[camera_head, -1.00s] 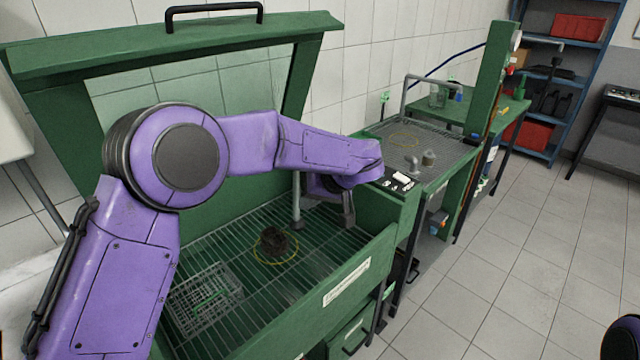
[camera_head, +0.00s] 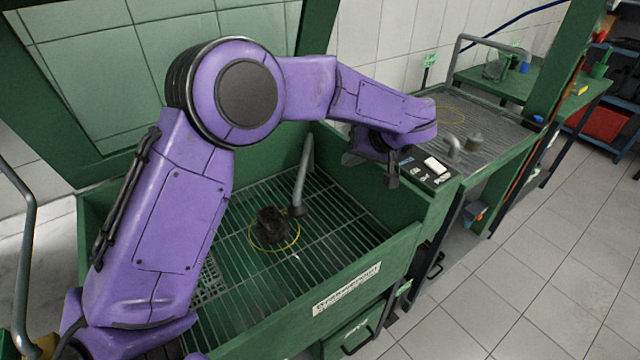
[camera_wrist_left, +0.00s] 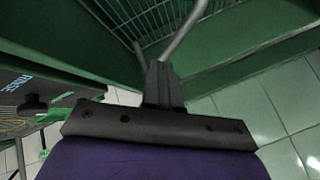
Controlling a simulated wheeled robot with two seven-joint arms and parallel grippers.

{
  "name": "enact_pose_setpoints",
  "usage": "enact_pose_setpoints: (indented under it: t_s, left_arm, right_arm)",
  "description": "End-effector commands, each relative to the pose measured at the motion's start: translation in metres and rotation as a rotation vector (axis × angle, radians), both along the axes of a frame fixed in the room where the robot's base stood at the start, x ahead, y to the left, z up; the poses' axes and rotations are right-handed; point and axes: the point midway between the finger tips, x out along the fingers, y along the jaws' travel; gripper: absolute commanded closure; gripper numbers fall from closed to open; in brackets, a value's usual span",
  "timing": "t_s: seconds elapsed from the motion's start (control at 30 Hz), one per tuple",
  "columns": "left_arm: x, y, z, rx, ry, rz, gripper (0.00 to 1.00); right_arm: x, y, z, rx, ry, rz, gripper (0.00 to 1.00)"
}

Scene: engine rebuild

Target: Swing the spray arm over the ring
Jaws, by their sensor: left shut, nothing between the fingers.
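The spray arm (camera_head: 301,178) is a grey bent pipe standing at the back of the green wash tub; its lower end hangs close to the right rear edge of the yellow ring (camera_head: 293,246). A dark lumpy part (camera_head: 271,223) sits inside the ring on the grate. My left gripper (camera_head: 391,178) is shut and empty, by the tub's right wall, right of the spray arm and apart from it. In the left wrist view the closed fingers (camera_wrist_left: 162,88) point toward the tub, with the pipe (camera_wrist_left: 184,36) beyond them. My right gripper is not in view.
The tub's right wall (camera_head: 400,238) and a small control panel (camera_head: 428,168) are close to my left gripper. A wire basket (camera_head: 210,283) is mostly hidden behind my arm. A second sink (camera_head: 490,130) with a faucet stands to the right. The grate's front right is clear.

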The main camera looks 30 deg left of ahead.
Motion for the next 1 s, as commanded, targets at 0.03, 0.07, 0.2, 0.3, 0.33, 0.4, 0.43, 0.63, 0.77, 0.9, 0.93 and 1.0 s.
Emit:
enact_pose_setpoints:
  t_s: [0.03, 0.07, 0.2, 0.3, 0.33, 0.4, 0.43, 0.63, 0.77, 0.9, 0.93, 1.0]
  left_arm:
    - [-0.001, 0.002, -0.017, 0.0, 0.0, 0.002, 1.0]
    - [-0.001, 0.003, -0.021, 0.0, 0.0, 0.004, 1.0]
    - [-0.002, 0.005, -0.037, 0.0, -0.001, 0.009, 1.0]
    - [-0.002, 0.007, -0.044, 0.0, -0.001, 0.011, 1.0]
    - [-0.002, 0.007, -0.044, 0.0, -0.001, 0.011, 1.0]
    - [-0.002, 0.011, -0.047, 0.0, 0.001, 0.012, 1.0]
    - [-0.002, 0.013, -0.05, 0.0, 0.001, 0.012, 1.0]
    - [0.003, 0.037, -0.08, 0.001, 0.004, 0.01, 1.0]
    - [0.007, 0.055, -0.102, 0.0, 0.003, 0.009, 1.0]
    - [0.008, 0.074, -0.115, 0.001, 0.0, 0.008, 1.0]
    - [0.006, 0.079, -0.112, 0.001, -0.001, 0.007, 1.0]
    - [0.0, 0.088, -0.111, 0.0, -0.001, 0.008, 1.0]
  right_arm:
    - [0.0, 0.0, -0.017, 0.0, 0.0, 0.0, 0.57]
    - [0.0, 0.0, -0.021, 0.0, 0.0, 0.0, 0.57]
    - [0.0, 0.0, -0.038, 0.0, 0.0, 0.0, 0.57]
    - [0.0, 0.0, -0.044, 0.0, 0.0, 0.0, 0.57]
    - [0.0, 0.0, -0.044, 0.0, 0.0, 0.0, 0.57]
    - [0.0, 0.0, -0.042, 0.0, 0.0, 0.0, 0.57]
    - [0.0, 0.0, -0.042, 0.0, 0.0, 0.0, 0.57]
    - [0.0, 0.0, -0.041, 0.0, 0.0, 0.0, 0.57]
    - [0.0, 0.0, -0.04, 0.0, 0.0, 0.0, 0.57]
    - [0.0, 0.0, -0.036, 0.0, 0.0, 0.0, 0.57]
    - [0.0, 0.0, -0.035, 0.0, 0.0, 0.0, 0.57]
    - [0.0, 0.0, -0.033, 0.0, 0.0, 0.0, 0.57]
